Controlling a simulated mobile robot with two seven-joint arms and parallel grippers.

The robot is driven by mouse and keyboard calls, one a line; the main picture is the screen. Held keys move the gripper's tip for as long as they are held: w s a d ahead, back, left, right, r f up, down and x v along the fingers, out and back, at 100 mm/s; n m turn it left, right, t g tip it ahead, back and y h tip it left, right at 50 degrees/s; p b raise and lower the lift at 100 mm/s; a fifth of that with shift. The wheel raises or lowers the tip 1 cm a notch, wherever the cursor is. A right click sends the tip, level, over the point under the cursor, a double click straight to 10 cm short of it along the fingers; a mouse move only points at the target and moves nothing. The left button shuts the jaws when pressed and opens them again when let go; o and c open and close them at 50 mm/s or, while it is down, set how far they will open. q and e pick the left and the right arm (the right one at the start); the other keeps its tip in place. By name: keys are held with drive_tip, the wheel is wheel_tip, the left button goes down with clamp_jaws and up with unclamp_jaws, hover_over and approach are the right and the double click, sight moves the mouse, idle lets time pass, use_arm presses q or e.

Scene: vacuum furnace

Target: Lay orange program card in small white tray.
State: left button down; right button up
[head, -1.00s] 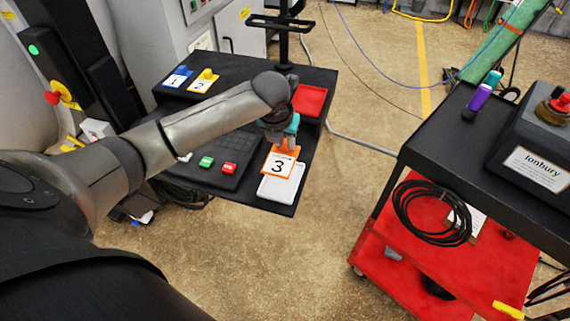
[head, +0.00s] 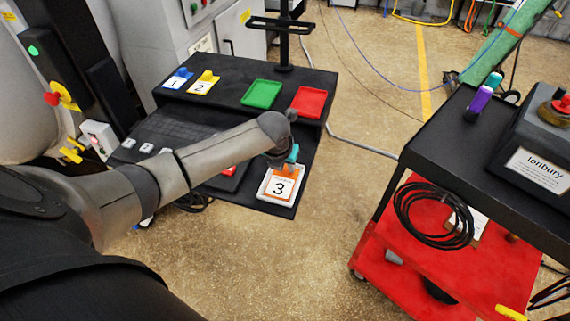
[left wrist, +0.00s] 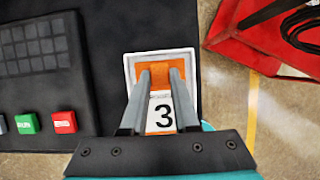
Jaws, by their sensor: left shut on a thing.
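The orange program card (head: 280,189) has a white label with a black 3. It lies flat within the outline of the small white tray (head: 277,202) on the black table's front right corner. In the left wrist view the card (left wrist: 161,110) is framed by the tray's white rim (left wrist: 129,72). I cannot tell whether the card touches the tray floor. My left gripper (head: 289,168) points down at the card's far side. In the left wrist view its fingers (left wrist: 160,77) are shut on the card's orange part. My right gripper is out of view.
A green tray (head: 262,94) and a red tray (head: 308,101) sit on the raised back shelf. Blue card 1 (head: 176,82) and yellow card 2 (head: 203,86) are at its left. A keypad panel with green and red buttons (left wrist: 64,122) is left of the white tray.

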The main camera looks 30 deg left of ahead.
sight(280, 187)
use_arm(q)
drive_tip(key=c, duration=0.7)
unclamp_jaws()
drive_tip(key=shift+o, duration=0.2)
drive_tip(key=shift+s+r, duration=0.1)
drive_tip(key=shift+r, duration=0.25)
drive_tip(key=p+v, duration=0.2)
drive_tip(key=v, duration=0.9)
drive_tip(key=shift+r, duration=0.25)
